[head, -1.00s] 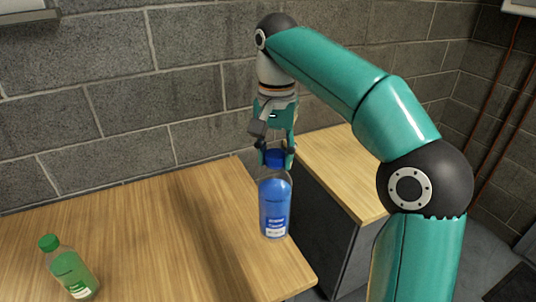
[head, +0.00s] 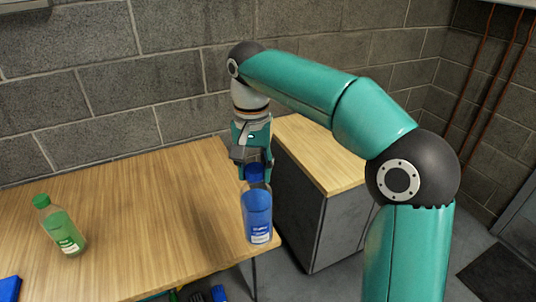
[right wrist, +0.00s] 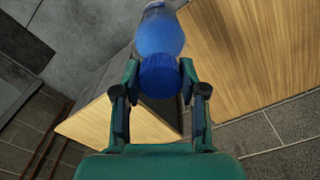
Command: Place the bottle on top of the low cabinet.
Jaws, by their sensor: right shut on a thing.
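The blue bottle (head: 257,217) with a blue cap hangs upright in my right gripper (head: 255,170), which is shut on it at the cap. In the head view the bottle overlaps the table's right edge; whether it touches the table is unclear. The right wrist view shows the cap (right wrist: 160,76) between the fingertips (right wrist: 158,88). The low cabinet (head: 318,155), grey with a bare wooden top, stands right of and behind the bottle. Its top also shows in the right wrist view (right wrist: 100,122). My left gripper is not in view.
A green bottle (head: 60,226) stands on the wooden table (head: 150,215) at the left. A blue item (head: 10,289) lies at the table's lower left. A narrow gap separates table and cabinet. A block wall (head: 100,100) rises behind both. Small items show below the table's front edge.

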